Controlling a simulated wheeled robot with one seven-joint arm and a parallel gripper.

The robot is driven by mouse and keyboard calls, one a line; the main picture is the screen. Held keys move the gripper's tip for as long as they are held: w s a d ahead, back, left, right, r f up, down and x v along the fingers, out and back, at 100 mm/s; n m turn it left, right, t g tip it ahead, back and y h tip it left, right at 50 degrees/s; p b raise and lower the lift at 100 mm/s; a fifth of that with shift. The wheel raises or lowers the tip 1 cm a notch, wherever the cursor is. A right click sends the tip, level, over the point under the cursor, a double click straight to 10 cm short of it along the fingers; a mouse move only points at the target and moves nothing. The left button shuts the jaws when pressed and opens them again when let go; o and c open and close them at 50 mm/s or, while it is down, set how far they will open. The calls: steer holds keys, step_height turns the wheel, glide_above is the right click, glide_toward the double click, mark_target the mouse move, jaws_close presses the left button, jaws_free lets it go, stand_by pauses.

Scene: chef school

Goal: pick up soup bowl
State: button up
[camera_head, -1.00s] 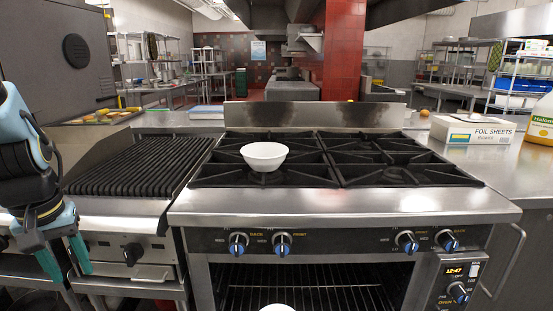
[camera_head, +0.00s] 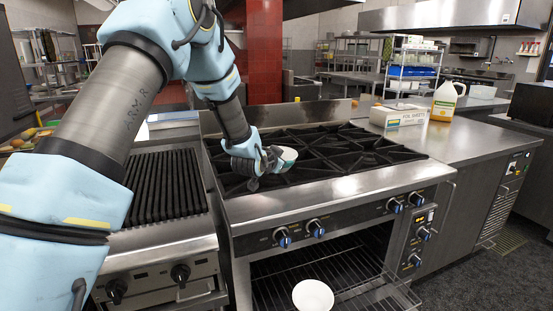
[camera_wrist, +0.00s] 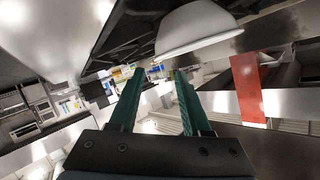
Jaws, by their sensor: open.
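A white bowl (camera_head: 287,154) is on the black stove grates (camera_head: 335,148), partly hidden behind my gripper. In the wrist view the white bowl (camera_wrist: 195,28) looms large at the top, just beyond the right finger and not between the fingers. My gripper (camera_wrist: 158,76) has its two green fingers apart with nothing between them. In the head view my gripper (camera_head: 268,163) is over the left part of the stove, close beside the bowl; I cannot tell if they touch.
A ridged grill (camera_head: 160,190) is left of the stove. A foil sheets box (camera_head: 398,116) and a yellow-labelled jug (camera_head: 444,103) stand on the steel counter to the right. The stove's front ledge (camera_head: 330,195) is clear.

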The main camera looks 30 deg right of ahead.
steer(key=p+x, duration=0.1)
steer(key=x, duration=0.2)
steer(key=shift+w+d+f, duration=0.15)
steer(key=shift+d, duration=0.25)
steer(key=p+x, duration=0.4)
steer(key=x, duration=0.1)
steer(key=shift+w+a, duration=0.1)
steer(key=shift+w+d+f, duration=0.3)
steer(key=shift+d+f, duration=0.05)
steer(key=shift+c, duration=0.3)
jaws_close()
stand_by(0.5)
